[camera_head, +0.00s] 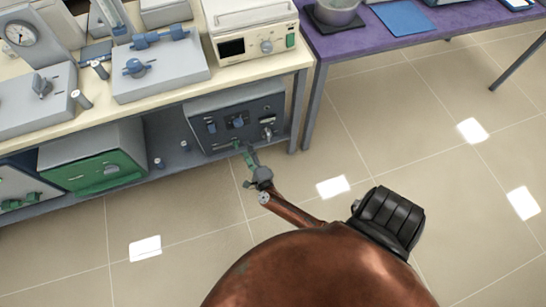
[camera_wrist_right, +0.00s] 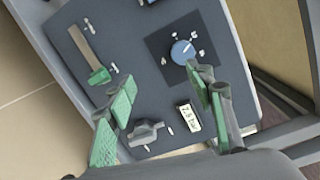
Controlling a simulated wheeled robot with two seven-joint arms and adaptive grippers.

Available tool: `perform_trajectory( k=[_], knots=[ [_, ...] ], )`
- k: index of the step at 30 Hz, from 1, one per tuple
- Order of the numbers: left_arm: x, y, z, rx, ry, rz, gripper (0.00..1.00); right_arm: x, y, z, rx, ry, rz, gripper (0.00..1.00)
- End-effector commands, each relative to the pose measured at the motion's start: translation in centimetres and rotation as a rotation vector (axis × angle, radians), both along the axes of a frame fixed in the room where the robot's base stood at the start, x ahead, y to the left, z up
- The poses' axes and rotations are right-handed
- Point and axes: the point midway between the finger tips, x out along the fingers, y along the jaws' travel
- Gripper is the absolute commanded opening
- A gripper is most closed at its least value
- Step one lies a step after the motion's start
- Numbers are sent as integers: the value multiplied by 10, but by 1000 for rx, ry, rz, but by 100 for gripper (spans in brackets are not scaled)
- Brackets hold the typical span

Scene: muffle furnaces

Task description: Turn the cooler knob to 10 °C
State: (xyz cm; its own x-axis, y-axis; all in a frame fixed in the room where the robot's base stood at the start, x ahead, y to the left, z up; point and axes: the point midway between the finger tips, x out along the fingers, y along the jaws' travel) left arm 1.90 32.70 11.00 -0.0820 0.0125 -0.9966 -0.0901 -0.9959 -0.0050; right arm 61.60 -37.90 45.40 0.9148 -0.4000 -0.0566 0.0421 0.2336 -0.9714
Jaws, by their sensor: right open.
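The cooler is a grey box with a dark front panel (camera_head: 222,137) on the low shelf under the bench. Its round blue knob (camera_head: 238,121) sits on a black square plate with small white marks. The knob (camera_wrist_right: 182,52) shows in the right wrist view with a pale pointer line toward the upper right; the mark texts are too small to read. My right gripper (camera_head: 243,150) is just in front of the panel's lower edge. In the wrist view its green-padded fingers (camera_wrist_right: 162,80) are open and empty, the right finger nearest the knob, with no clear contact. My left gripper is out of view.
The panel also has a grey knob (camera_wrist_right: 147,131), a small white label (camera_wrist_right: 188,116) and a lever with a green end (camera_wrist_right: 98,75). A green-fronted box (camera_head: 95,165) stands left on the shelf. The bench top (camera_head: 185,92) overhangs. The tiled floor (camera_head: 180,220) is clear.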

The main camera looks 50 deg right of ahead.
Motion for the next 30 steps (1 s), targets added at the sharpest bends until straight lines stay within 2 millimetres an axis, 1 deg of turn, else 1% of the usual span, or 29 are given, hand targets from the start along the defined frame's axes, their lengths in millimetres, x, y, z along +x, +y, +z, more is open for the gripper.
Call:
perform_trajectory(
  k=[1,8,14,19,30],
  knots=[
    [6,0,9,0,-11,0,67,-7,2,-2,-45,38,26,49],
    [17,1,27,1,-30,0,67,-36,15,-35,-233,199,146,49],
    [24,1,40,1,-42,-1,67,-62,24,-61,-359,313,240,49],
    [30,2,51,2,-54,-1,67,-88,31,-82,-462,411,326,49],
    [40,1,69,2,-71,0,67,-138,42,-119,-626,572,482,49]
  ],
)
